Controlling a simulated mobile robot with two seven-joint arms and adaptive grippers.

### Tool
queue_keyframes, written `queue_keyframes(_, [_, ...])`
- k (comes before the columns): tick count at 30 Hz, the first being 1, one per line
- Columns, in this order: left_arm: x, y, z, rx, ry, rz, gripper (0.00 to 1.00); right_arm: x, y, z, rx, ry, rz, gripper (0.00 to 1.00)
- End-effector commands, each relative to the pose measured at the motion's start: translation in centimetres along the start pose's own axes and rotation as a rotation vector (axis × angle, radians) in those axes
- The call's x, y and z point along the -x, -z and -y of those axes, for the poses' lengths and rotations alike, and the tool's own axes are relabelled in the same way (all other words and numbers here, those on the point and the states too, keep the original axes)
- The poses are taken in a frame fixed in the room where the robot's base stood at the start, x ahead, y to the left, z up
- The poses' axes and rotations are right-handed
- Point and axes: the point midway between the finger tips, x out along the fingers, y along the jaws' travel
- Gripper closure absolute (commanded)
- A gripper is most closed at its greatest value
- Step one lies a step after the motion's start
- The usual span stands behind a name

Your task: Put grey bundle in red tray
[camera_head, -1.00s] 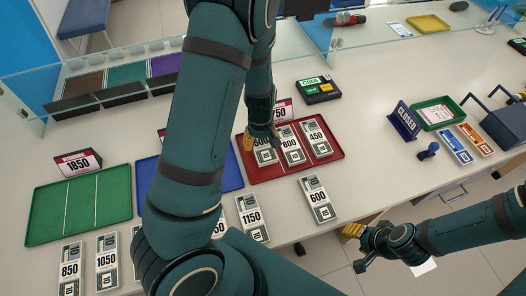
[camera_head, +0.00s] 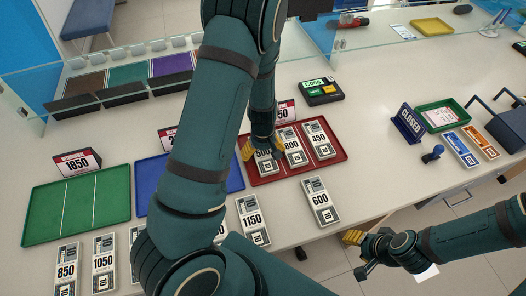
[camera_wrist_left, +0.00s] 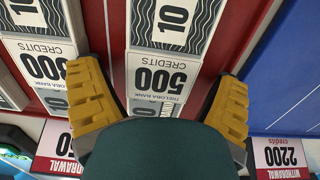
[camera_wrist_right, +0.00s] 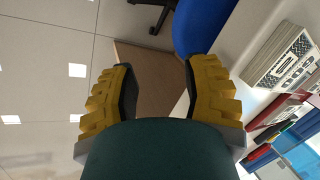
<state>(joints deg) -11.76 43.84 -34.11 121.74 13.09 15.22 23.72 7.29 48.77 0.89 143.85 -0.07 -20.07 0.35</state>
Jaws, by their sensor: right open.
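Grey bundles of notes lie in the red tray (camera_head: 337,168): the 500 bundle (camera_head: 266,167), the 800 bundle (camera_head: 294,150) and the 450 bundle (camera_head: 320,142). My left gripper (camera_head: 263,150) is over the 500 bundle. In the left wrist view its yellow fingers (camera_wrist_left: 160,105) are spread, one on each side of the 500 bundle (camera_wrist_left: 165,80). The grey 600 bundle (camera_head: 319,200) lies on the counter in front of the red tray. My right gripper (camera_wrist_right: 157,90) is open and empty beyond the counter's front edge; it also shows in the head view (camera_head: 357,254).
A green tray (camera_head: 78,208) and a blue tray (camera_head: 150,178) stand to the left. More grey bundles lie before them, including 850 (camera_head: 66,268), 1050 (camera_head: 103,262) and 1150 (camera_head: 253,220). A closed sign (camera_head: 407,123) and a small green-rimmed tray (camera_head: 441,116) stand at right.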

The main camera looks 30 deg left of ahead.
Motion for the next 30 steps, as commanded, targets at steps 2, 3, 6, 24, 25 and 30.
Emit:
queue_keyframes(2, [0.0,0.0,0.0,0.000,0.000,0.000,0.10,0.0,0.0,0.0,0.000,0.000,0.000,0.53])
queue_keyframes(3, [0.0,0.0,0.0,0.000,0.000,0.000,0.10,0.0,0.0,0.0,0.000,0.000,0.000,0.53])
queue_keyframes(6, [0.0,0.0,0.0,0.000,0.000,0.000,0.10,0.0,0.0,0.0,0.000,0.000,0.000,0.53])
queue_keyframes(24, [4.8,0.0,0.0,0.000,0.000,-0.001,0.10,3.9,1.6,1.4,-0.010,-0.003,-0.033,0.53])
queue_keyframes(25, [5.2,0.0,0.0,0.000,0.000,-0.001,0.10,4.2,1.7,1.6,-0.011,-0.004,-0.036,0.53])
queue_keyframes(30, [7.6,0.0,0.0,0.000,0.000,-0.001,0.10,6.2,2.5,2.3,-0.016,-0.005,-0.055,0.53])
